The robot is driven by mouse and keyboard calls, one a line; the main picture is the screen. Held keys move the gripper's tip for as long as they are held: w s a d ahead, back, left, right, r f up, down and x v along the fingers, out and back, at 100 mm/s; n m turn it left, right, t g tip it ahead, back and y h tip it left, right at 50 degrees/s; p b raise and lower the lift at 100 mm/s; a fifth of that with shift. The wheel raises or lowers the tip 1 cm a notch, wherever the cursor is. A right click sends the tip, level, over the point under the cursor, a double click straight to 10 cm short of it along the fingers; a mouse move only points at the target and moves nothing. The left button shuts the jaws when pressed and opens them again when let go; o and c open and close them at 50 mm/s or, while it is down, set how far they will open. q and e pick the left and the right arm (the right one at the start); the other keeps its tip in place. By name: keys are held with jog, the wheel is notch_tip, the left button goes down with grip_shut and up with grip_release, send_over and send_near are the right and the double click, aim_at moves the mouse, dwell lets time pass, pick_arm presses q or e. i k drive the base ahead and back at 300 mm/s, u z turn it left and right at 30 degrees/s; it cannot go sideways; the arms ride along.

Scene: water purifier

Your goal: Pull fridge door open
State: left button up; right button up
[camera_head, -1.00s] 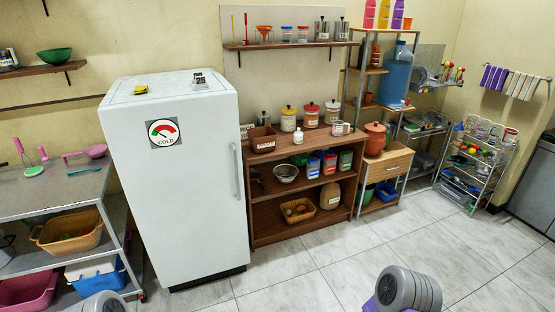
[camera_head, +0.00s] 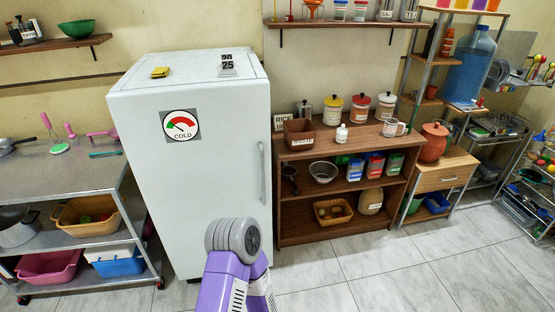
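The white fridge (camera_head: 189,140) stands left of the middle, with a round COLD dial sticker on its front. Its door looks shut. The pale vertical handle (camera_head: 263,174) is on the right side of the door's front. A purple and grey link of my arm rises from the bottom edge and covers the lower right part of the fridge. Neither of my grippers is in view, so I cannot see them relative to the handle.
A brown shelf unit (camera_head: 297,223) with jars and tins stands close to the right of the fridge. A metal rack (camera_head: 75,182) with bins stands to the left. A calendar block and a yellow item lie on the fridge top. The tiled floor (camera_head: 395,281) at the right front is clear.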

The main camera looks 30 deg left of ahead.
aim_at(198, 155)
jog(key=u, duration=0.55)
jog(key=i, duration=0.85)
jog(key=u, duration=0.75)
